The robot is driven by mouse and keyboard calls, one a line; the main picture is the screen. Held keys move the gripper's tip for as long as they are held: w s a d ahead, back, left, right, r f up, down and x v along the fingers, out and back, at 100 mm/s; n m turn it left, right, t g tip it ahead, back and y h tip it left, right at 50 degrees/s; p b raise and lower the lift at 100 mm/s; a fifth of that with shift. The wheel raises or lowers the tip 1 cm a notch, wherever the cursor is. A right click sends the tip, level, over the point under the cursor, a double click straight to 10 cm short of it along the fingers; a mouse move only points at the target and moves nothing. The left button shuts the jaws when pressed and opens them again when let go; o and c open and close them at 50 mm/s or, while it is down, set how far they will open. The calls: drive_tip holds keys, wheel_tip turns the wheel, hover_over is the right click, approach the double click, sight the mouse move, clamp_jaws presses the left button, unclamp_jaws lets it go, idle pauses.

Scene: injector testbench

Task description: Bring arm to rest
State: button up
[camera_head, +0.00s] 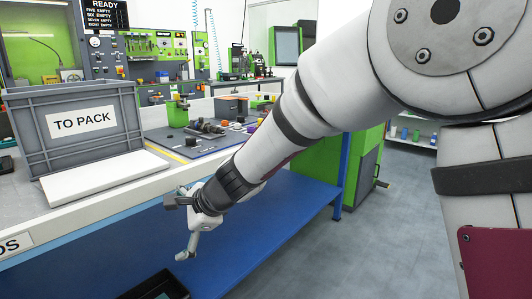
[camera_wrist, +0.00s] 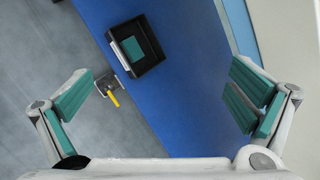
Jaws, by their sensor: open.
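My arm reaches down from the upper right in the head view, in front of the workbench. My gripper (camera_head: 187,222) hangs at the arm's end beside the bench's front edge, above the blue lower shelf (camera_head: 285,205). In the wrist view my gripper (camera_wrist: 160,112) is open, with its two green-padded fingers wide apart at left and right. Nothing is between the fingers. The blue shelf (camera_wrist: 190,110) lies below them.
A grey crate labelled TO PACK (camera_head: 78,130) stands on the workbench (camera_head: 120,198) at left. A dark mat (camera_head: 205,143) bears several small parts. A black tray (camera_wrist: 150,62) with a green item is on the lower shelf. Grey floor (camera_head: 385,235) is open at right.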

drive_tip(key=s+d+r+n+g+h, duration=0.1)
drive_tip(key=s+d+r+n, duration=0.3)
drive_tip(key=s+d, duration=0.35)
drive_tip(key=s+d+r+n+g+h, duration=0.1)
drive_tip(key=s+d+r+n, duration=0.3)
drive_tip(key=s+d, duration=0.3)
drive_tip(key=s+d+f+n+g+h, duration=0.25)
drive_tip(key=s+d+n+h, duration=0.3)
drive_tip(key=s+d, duration=1.75)
wheel_tip(320, 180, up, 29)
drive_tip(key=w+d+t+p, duration=0.1)
drive_tip(key=t+p, duration=0.3)
drive_tip(key=p, duration=2.3)
drive_tip(key=shift+d+f+m+t+h, duration=0.15)
drive_tip(key=shift+d+m+t+h, duration=0.05)
drive_tip(key=shift+m+t+h, duration=0.15)
